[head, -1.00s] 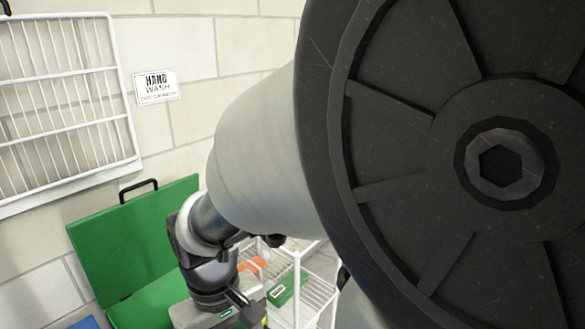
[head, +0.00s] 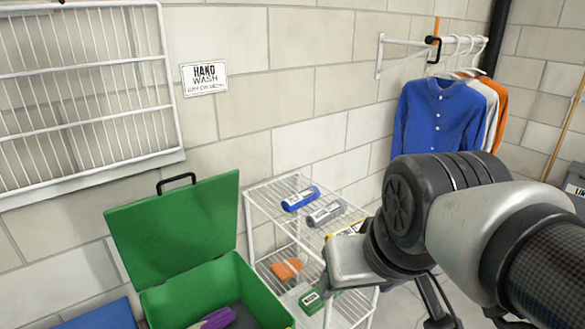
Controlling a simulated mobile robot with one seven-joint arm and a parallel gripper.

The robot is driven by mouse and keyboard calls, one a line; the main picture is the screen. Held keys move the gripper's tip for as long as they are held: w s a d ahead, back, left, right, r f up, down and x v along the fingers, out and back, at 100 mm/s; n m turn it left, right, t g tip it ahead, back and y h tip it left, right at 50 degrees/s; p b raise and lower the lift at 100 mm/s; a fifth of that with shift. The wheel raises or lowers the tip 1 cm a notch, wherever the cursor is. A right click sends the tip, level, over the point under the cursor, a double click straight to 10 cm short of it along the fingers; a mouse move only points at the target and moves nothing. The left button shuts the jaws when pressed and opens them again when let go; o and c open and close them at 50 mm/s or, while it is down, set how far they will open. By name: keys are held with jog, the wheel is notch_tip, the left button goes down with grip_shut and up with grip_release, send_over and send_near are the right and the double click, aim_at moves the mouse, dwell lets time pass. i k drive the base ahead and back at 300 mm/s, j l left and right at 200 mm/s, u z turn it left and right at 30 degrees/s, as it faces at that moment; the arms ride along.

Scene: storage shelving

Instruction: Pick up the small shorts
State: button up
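I cannot tell for sure which item is the small shorts. An orange folded item (head: 287,269) lies on the lower level of a white wire shelf. A green item with a label (head: 312,301) lies in front of it, partly covered by my arm. A purple item (head: 217,318) lies in the open green box, cut by the bottom edge. My arm reaches in from the right, in front of the shelf's right side. Dark thin parts, perhaps my gripper (head: 434,305), hang below the arm at the bottom edge. Whether they are open or shut is unclear.
The white wire shelf (head: 270,189) holds a blue roll (head: 300,198) and a grey roll (head: 325,213) on top. The green box (head: 176,298) has its lid raised. Shirts (head: 437,120) hang at the back right. A wire rack (head: 85,85) is on the wall.

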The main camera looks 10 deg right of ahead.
aim_at(294, 203)
jog(key=i+l+u, duration=0.2)
jog(key=l, duration=0.15)
jog(key=i+l+u, duration=0.2)
jog(key=l, duration=0.2)
jog(key=i+l+u, duration=0.1)
jog(key=l+u, duration=0.15)
jog(key=l, duration=0.15)
